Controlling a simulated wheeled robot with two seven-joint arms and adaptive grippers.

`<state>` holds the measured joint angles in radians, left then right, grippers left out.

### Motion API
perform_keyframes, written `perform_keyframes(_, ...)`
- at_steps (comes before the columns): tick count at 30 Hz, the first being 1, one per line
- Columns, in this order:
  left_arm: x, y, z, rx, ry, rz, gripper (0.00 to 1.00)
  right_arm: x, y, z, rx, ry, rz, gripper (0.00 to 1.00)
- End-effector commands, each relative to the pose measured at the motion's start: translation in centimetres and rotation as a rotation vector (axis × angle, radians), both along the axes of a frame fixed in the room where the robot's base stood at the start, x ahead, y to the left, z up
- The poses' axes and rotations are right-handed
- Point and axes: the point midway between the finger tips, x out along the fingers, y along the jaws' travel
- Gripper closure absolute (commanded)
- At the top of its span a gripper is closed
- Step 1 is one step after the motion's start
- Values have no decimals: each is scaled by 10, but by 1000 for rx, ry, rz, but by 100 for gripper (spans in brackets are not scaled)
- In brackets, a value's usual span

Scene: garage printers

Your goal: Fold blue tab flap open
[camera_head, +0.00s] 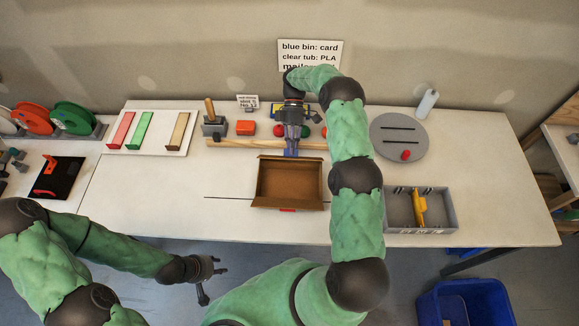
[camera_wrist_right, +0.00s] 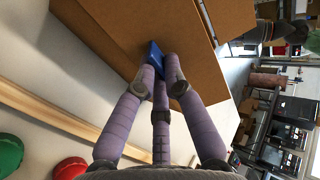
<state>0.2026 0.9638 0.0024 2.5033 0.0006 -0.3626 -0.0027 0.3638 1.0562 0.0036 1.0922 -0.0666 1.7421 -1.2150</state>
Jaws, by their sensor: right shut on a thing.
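The brown cardboard box (camera_head: 256,187) stands on the white table, its inside in view in the head view; it also shows in the right wrist view (camera_wrist_right: 175,25). My right gripper (camera_head: 291,153) is at the box's back edge. In the right wrist view my right gripper (camera_wrist_right: 162,73) is shut on the blue tab (camera_wrist_right: 153,53) at the edge of a cardboard flap. The fingers partly cover the tab, and I cannot make it out in the head view. A red tab (camera_head: 287,210) shows at the box's front edge. My left gripper (camera_head: 213,279) is open and empty, in front of the table.
A wooden strip (camera_head: 230,143) lies behind the box. A grey divided tray (camera_head: 448,222) holding a yellow piece and a grey round disc (camera_head: 399,153) are at the right. A white board (camera_head: 160,116) with coloured strips is at the left. Bare table (camera_head: 150,195) lies left of the box.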

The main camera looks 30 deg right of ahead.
Motion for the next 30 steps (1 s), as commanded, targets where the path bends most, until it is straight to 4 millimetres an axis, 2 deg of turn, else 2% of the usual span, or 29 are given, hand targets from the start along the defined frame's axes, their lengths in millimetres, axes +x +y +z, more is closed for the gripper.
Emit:
perform_keyframes(5, 0, 0, -7, 0, 0, 0, 65, 1, -1, -2, 19, 29, 1, 100)
perform_keyframes(18, 0, 0, -9, 0, 0, 0, 65, 2, -1, 0, 25, 37, 0, 100)
perform_keyframes(30, 0, 0, -26, 0, 0, 0, 65, 5, -3, -4, 63, 99, 0, 100)
